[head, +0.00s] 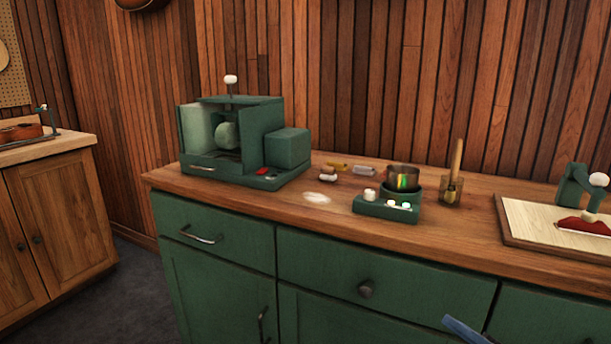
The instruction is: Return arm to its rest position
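Neither of my grippers can be made out in the head view. A small blue-grey bar (466,330) juts in at the bottom edge, right of the middle, in front of the green drawers. I cannot tell whether it is part of one of my arms. No hand or fingers show over the wooden counter (250,205).
On the counter stand a green machine (262,130), a green heater (372,208) with a metal pot (403,178), a brush in a jar (452,185) and a pale board (540,228). Green drawers (340,270) front the counter. Floor (135,285) shows left.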

